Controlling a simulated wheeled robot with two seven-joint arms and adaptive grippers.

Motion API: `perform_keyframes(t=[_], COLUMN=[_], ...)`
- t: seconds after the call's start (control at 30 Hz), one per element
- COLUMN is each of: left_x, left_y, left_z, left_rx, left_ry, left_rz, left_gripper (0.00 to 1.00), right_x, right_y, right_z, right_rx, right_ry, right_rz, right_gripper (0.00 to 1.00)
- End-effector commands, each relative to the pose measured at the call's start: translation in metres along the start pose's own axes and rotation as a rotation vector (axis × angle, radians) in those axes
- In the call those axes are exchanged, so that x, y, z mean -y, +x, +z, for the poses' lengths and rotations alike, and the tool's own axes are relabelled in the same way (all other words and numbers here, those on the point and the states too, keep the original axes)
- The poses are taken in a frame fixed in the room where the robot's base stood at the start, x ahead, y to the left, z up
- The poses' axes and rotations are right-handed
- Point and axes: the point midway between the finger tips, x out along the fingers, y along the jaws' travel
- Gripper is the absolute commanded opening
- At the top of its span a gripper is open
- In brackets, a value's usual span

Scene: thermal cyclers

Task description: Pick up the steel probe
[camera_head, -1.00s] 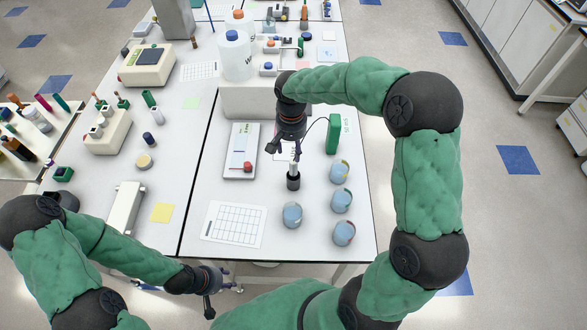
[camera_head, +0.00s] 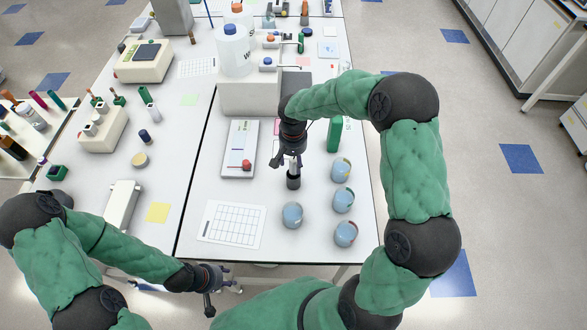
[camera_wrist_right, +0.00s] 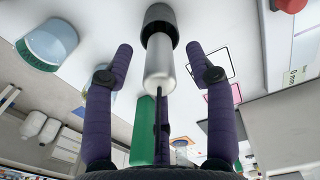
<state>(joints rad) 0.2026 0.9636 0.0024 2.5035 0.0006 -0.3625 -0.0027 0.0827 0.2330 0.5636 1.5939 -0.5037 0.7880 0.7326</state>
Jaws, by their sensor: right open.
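The steel probe (camera_wrist_right: 160,68) is a silver cylinder with its lower end in a black holder (camera_wrist_right: 160,24). In the head view the probe (camera_head: 294,167) stands upright in the black holder (camera_head: 293,182) on the white bench, its top partly hidden by my right gripper. My right gripper (camera_head: 288,160) is just above and around the probe's upper part. In the right wrist view my right gripper (camera_wrist_right: 165,66) is open, its dark fingers spread around the probe with gaps at the sides. My left gripper (camera_head: 215,284) hangs in front of the bench edge, too small to judge.
A green box (camera_head: 335,134) stands behind right. A white device with a red knob (camera_head: 240,150) lies left, and a gridded sheet (camera_head: 232,224) lies at front left.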

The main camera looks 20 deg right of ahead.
Motion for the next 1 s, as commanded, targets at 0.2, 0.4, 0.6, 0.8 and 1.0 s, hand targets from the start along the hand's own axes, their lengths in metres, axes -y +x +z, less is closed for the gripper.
perform_keyframes(t=[0.2,0.4,0.6,0.8,1.0], left_x=[0.000,0.000,0.000,0.000,0.000], left_y=[0.000,0.000,0.000,0.000,0.000], left_z=[0.000,0.000,0.000,0.000,0.000], left_rx=[0.000,0.000,0.000,0.000,0.000], left_ry=[0.000,0.000,0.000,0.000,0.000], left_rz=[0.000,0.000,0.000,0.000,0.000], left_gripper=[0.40,0.40,0.40,0.40,0.40], right_x=[-0.001,-0.001,-0.001,-0.001,-0.001], right_y=[0.026,0.030,0.030,0.030,0.030], right_z=[0.000,0.000,0.000,0.000,0.000], right_rx=[0.001,-0.001,-0.001,0.000,-0.001], right_ry=[0.000,0.000,0.000,0.000,0.000], right_rz=[0.000,-0.001,-0.001,-0.001,-0.001], right_gripper=[0.56,0.56,0.27,0.00,0.00])
